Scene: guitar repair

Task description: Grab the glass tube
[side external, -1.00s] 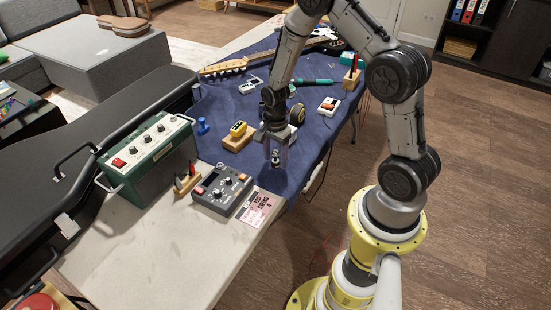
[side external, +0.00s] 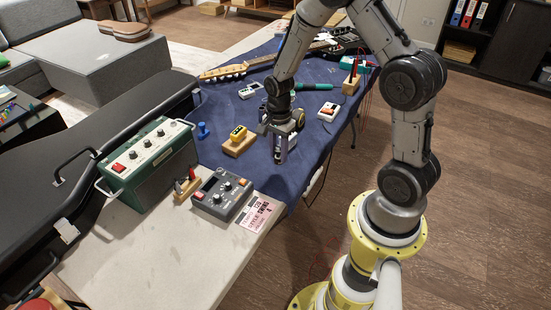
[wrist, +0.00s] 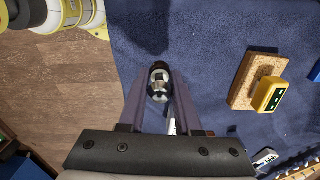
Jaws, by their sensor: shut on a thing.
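The glass tube (wrist: 159,84) shows in the wrist view as a small clear, shiny piece with a dark end, between my gripper's fingertips. My gripper (wrist: 160,90) is shut on it, one finger on each side. In the side external view my gripper (side external: 280,156) points down over the blue cloth near the table's front edge. There the fingers hide most of the tube. I cannot tell whether the tube is touching the cloth.
A yellow device on a wooden block (side external: 238,146) stands just left of my gripper. A grey control box (side external: 222,193) and a green amplifier (side external: 150,160) are further left. A white pedal (side external: 329,108) lies to the right. The blue cloth (side external: 262,178) is bare in front.

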